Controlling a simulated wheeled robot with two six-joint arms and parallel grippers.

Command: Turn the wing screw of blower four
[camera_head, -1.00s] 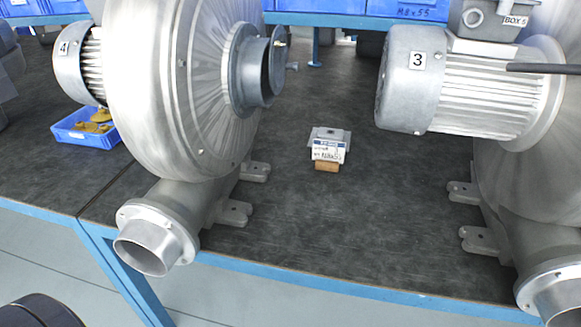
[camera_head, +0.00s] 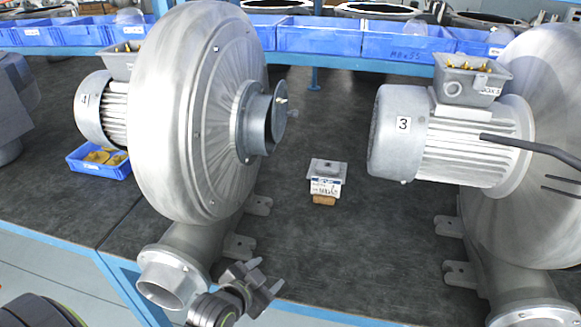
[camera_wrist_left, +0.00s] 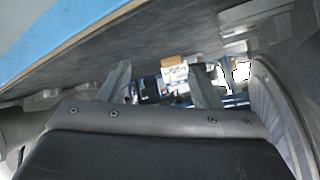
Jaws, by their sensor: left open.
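Blower four (camera_head: 180,110) is the big grey metal blower at the left of the head view, with a "4" label on its motor (camera_head: 92,105). A round plate with a small projecting piece stands at its inlet mouth (camera_head: 262,118); this may be the wing screw (camera_head: 291,113), but it is too small to tell. My left gripper (camera_head: 268,274) is below the blower's foot, near the table's front edge, open and empty. In the left wrist view its two fingers (camera_wrist_left: 160,72) stand apart with nothing between them. My right gripper does not show clearly.
Blower three (camera_head: 445,140) stands at the right; a dark rod with thin prongs (camera_head: 530,148) crosses in front of it. A small labelled box (camera_head: 325,178) sits between the blowers on clear table. A blue bin (camera_head: 100,165) of yellowish parts is at left. Blue bins (camera_head: 310,38) line the back.

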